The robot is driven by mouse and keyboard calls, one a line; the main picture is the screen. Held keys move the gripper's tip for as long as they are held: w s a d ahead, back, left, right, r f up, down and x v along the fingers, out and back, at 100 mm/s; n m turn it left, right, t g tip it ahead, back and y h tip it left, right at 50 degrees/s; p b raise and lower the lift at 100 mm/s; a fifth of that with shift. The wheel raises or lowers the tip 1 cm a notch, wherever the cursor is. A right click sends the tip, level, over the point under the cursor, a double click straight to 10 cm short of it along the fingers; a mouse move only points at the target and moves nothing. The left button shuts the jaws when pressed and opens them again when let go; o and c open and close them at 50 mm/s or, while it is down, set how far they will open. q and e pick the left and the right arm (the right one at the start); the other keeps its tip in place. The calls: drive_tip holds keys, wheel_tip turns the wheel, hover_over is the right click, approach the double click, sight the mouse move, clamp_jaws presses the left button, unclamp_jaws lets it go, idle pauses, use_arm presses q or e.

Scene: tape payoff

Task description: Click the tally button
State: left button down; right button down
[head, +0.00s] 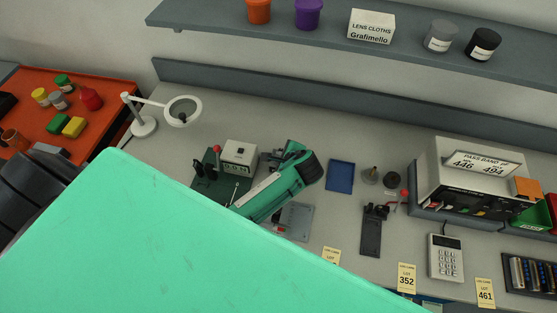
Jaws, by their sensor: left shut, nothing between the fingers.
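A small white box with a row of digits on its front (240,154), which looks like the tally counter, stands on a dark green base (208,186) left of centre. My left gripper (270,158) is just right of the white box, partly hidden by my green arm. Its fingers are shut and empty. They look close to the box, but I cannot tell whether they touch it. My right gripper is not in view.
A blue pad (340,176), a dark stand (371,232), a calculator-like keypad (445,258) and a display unit (470,170) lie to the right. A shelf (340,38) runs above. My arm covers the front left.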

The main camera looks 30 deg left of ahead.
use_arm(q)
drive_tip(key=shift+f, duration=0.15)
idle(0.5)
drive_tip(key=shift+f, duration=0.25)
drive_tip(key=shift+f, duration=0.25)
idle(0.4)
drive_tip(key=shift+f, duration=0.25)
idle(0.5)
drive_tip(key=shift+r+p, duration=0.55)
drive_tip(key=shift+r, duration=0.25)
drive_tip(key=shift+r, duration=0.1)
